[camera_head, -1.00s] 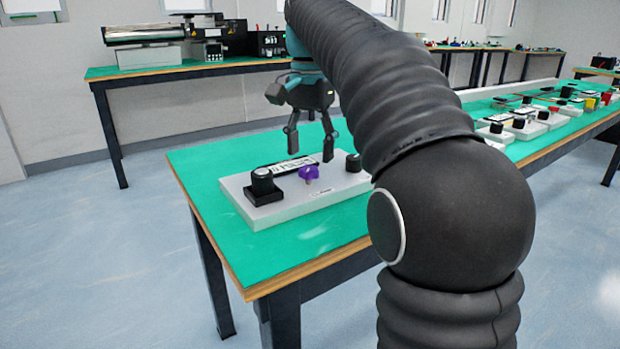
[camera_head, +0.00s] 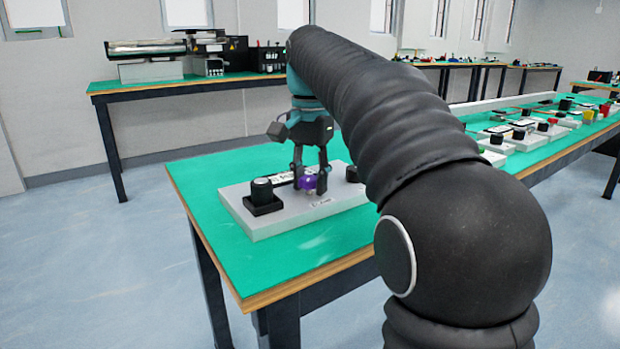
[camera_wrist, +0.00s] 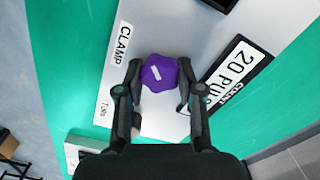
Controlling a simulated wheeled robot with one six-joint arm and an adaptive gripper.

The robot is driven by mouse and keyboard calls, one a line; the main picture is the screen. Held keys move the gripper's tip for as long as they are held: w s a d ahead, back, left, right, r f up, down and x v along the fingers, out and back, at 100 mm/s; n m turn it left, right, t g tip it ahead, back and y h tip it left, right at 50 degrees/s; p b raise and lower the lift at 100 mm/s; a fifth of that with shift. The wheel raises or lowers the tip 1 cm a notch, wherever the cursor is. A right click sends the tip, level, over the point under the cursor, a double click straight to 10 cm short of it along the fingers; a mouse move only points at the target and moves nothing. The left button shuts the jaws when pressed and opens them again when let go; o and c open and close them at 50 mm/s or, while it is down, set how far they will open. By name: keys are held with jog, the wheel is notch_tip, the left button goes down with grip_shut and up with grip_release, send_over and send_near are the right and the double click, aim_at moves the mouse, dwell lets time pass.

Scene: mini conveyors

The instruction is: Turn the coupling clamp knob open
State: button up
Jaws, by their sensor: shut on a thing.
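The purple lobed clamp knob (camera_head: 308,182) stands near the middle of a pale grey panel (camera_head: 275,221) on the green table. In the wrist view the purple knob (camera_wrist: 159,73) has a white mark on its top, slanting across it. A "CLAMP" label (camera_wrist: 121,45) lies to its left on the panel. My gripper (camera_head: 310,186) points down at the panel with its fingers on either side of the knob. In the wrist view my gripper (camera_wrist: 158,88) is shut on the knob, whose sides are partly hidden by the fingertips.
A black knob on a square base (camera_head: 263,197) stands at the panel's left, another black knob (camera_head: 352,174) at its right. A "20 PULS" plate (camera_wrist: 235,77) lies beside the fingers. The green table (camera_head: 208,179) is bare left of the panel.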

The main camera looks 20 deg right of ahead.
jog(key=shift+r+n+p, duration=0.1)
jog(key=shift+n+p, duration=0.2)
jog(key=shift+p, duration=0.15)
jog(key=n+p, duration=0.2)
jog(key=p, duration=0.1)
jog(key=shift+r+n, duration=0.1)
jog(key=shift+n, duration=0.3)
jog(key=n+p, duration=0.4)
jog(key=n, duration=0.1)
jog(key=shift+a, duration=0.15)
jog(key=n+p, duration=0.2)
jog(key=n, duration=0.3)
jog(key=shift+a+p, duration=0.1)
jog(key=shift+p, duration=0.25)
jog(key=shift+f+n+p, duration=0.15)
jog(key=shift+n, duration=1)
jog(key=shift+f+n+p, duration=0.1)
jog(key=shift+n+p, duration=0.05)
jog(key=shift+n, duration=1)
jog(key=shift+a, duration=0.1)
jog(key=o, duration=1.2)
jog(key=shift+c, duration=0.2)
